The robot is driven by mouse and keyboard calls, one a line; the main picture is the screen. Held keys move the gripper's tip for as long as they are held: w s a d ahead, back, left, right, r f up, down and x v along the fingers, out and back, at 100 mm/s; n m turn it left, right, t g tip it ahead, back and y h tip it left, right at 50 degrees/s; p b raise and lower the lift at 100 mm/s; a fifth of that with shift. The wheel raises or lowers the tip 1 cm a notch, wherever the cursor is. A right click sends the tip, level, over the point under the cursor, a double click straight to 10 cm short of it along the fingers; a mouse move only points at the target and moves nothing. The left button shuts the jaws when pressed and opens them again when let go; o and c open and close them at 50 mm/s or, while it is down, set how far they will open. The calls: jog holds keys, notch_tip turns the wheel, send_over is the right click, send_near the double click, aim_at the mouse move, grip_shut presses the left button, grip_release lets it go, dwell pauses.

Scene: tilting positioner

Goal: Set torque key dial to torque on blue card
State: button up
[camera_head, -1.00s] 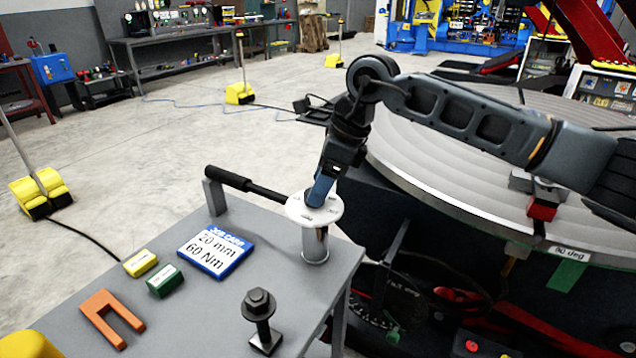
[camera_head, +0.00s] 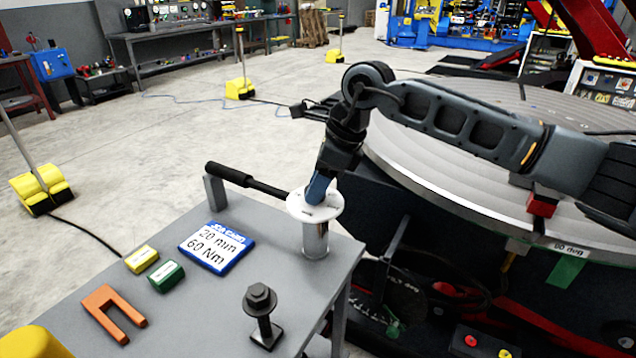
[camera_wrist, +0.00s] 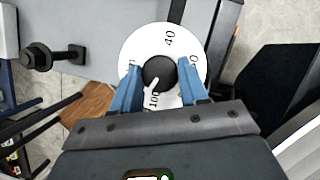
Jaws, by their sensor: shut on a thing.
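The torque key (camera_head: 265,190) has a black handle, a white dial disc (camera_head: 325,208) and a metal cylinder below, at the table's right corner. In the wrist view, the dial (camera_wrist: 150,38) shows 40 at the top and 100 at the bottom; numbers at the sides are partly covered. My gripper (camera_wrist: 158,68) is shut on the black knob (camera_wrist: 159,73), with a blue finger on either side. The knob's white pointer slants down-left, near the 100. The blue-edged card (camera_head: 216,247) reads 20 mm, 60 Nm and lies flat left of the key.
A yellow block (camera_head: 141,259), a green block (camera_head: 166,276) and an orange fork-shaped piece (camera_head: 115,312) lie on the grey table (camera_head: 205,320). A dark upright bolt (camera_head: 262,312) stands near the front. The large round positioner plate (camera_head: 450,180) is close on the right, beneath my arm.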

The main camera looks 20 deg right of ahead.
aim_at(328, 209)
jog(key=shift+c, duration=0.4)
jog(key=shift+m+b, duration=0.35)
jog(key=shift+m, duration=0.15)
jog(key=m+b, duration=0.1)
jog(key=m+t+h+b, duration=0.1)
jog(key=m, duration=0.1)
jog(key=shift+s+a+f+t+b, duration=0.1)
jog(key=shift+f+t+b, duration=0.05)
jog(key=shift+t+b, duration=0.2)
jog(key=shift+a+m+t+h+b, duration=0.1)
jog(key=shift+m+t+h+b, duration=0.35)
jog(key=shift+m+b, duration=1.15)
jog(key=shift+r+m+g, duration=0.2)
jog(key=shift+m+g, duration=0.1)
jog(key=o, duration=1.1)
jog(key=shift+c, duration=0.2)
jog(key=v, duration=0.7)
jog(key=shift+s+r+b, duration=0.2)
jog(key=shift+r+b, duration=0.15)
jog(key=shift+r, duration=0.05)
